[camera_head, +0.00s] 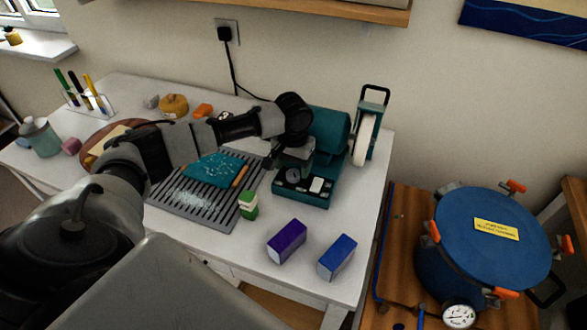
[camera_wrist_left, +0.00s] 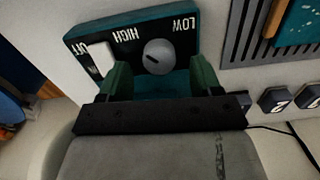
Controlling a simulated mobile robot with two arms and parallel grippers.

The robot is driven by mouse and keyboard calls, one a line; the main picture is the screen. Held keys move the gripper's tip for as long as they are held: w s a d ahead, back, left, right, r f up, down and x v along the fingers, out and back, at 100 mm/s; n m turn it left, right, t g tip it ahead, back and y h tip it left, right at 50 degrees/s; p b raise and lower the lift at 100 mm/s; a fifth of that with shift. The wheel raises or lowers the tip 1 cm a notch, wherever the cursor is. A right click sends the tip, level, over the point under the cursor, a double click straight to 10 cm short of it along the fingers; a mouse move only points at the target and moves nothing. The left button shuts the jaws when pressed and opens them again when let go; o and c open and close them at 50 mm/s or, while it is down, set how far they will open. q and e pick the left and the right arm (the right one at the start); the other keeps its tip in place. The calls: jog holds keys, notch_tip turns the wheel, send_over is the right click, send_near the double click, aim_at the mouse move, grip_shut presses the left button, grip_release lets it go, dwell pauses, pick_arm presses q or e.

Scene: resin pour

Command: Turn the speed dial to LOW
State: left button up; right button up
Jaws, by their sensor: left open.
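The speed dial (camera_wrist_left: 158,56) is a round grey knob on the dark panel (camera_wrist_left: 125,22) of a teal machine (camera_head: 327,128). In the left wrist view the panel reads OFF, HIGH and LOW, with LOW at the right. A small dark mark shows on the knob's lower left part, nearer the HIGH side than LOW. The dial also shows in the head view (camera_head: 293,175). My left gripper (camera_wrist_left: 160,78) is open, its green fingers either side of and just short of the dial, apart from it. In the head view it (camera_head: 292,160) hangs over the panel. My right gripper is not in view.
A white switch (camera_wrist_left: 101,55) sits beside the dial. A grey slatted grille (camera_head: 192,215) with a teal cloth lies left of the machine. A green-and-white bottle (camera_head: 248,206), a purple box (camera_head: 287,241) and a blue box (camera_head: 337,257) stand in front. A blue pot (camera_head: 480,265) stands at right.

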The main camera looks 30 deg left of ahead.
pick_arm(q)
jog(key=shift+f, duration=1.1)
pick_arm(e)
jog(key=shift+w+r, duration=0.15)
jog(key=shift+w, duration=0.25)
pick_arm(q)
jog(key=c, duration=0.9)
jog(key=shift+r+m+p, duration=0.2)
jog(key=shift+m+p, duration=0.1)
jog(key=shift+p, duration=0.3)
jog(key=shift+c, duration=0.2)
jog(key=shift+m+p, duration=0.3)
jog(key=shift+f, duration=0.2)
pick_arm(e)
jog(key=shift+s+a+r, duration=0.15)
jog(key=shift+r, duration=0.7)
